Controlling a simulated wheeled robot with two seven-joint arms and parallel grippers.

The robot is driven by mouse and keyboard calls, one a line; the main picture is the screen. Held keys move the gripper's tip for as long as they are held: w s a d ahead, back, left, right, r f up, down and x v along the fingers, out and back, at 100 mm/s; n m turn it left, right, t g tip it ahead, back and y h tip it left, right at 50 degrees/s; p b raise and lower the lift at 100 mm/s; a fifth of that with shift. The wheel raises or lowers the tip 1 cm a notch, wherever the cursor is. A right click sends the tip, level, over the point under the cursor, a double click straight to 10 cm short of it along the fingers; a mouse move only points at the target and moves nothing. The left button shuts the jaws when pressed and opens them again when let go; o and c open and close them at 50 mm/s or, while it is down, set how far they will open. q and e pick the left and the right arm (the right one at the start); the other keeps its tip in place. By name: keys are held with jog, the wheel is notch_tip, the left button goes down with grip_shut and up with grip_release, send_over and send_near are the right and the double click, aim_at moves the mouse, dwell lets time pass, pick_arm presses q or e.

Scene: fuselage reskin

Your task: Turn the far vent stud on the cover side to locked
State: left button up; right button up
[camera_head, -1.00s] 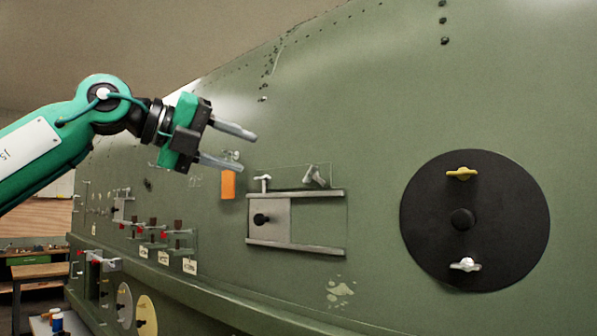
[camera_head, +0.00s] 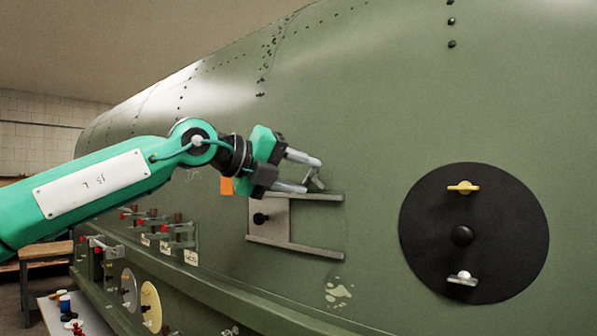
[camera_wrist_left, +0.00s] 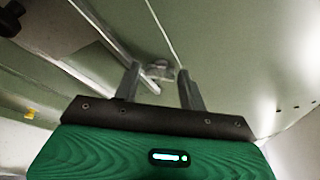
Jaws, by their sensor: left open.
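A grey vent stud (camera_head: 315,182) with a tilted wing sits on the green skin above the right part of the vent's upper rail. My left gripper (camera_head: 309,175) is open, its two fingertips close around this stud in the head view. The left wrist view shows a stud (camera_wrist_left: 160,68) between the tips of my left gripper (camera_wrist_left: 158,74); contact cannot be told. The vent's grey cover plate (camera_head: 268,222) with a black knob sits at the left between two rails. The vent's other stud, above the cover plate, is hidden behind the gripper. My right gripper is not in view.
A black round panel (camera_head: 430,235) with a yellow stud (camera_head: 463,188) and a silver stud (camera_head: 462,279) is at the right. An orange tag (camera_head: 227,186) hangs behind my left wrist. Small fittings line the lower left. The skin above the vent is clear.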

pick_arm(q)
jog(key=shift+c, duration=0.4)
jog(key=c, duration=0.6)
jog(key=shift+f+m+y+b, duration=0.15)
jog(key=shift+m+y+b, duration=0.15)
jog(key=shift+m+b, duration=0.5)
jog(key=m+y+b, duration=0.1)
jog(key=b, duration=0.1)
jog(key=shift+s+d+t+b, duration=0.1)
jog(key=shift+t+b, duration=0.2)
jog(key=m+y+b, duration=0.1)
jog(key=m+b, duration=0.1)
jog(key=shift+d+m+t+y, duration=0.1)
jog(key=shift+m+t+y, duration=0.2)
jog(key=shift+y, duration=0.1)
jog(key=shift+s+d+r+m+t+y+b, duration=0.1)
jog(key=shift+r+m+t+y+b, duration=0.1)
jog(key=shift+m+y+b, duration=0.3)
jog(key=shift+s+r+m+t+y+b, duration=0.1)
jog(key=shift+m+t+y+b, duration=0.1)
jog(key=shift+m, duration=0.5)
jog(key=o, duration=0.7)
jog(key=shift+w, duration=0.1)
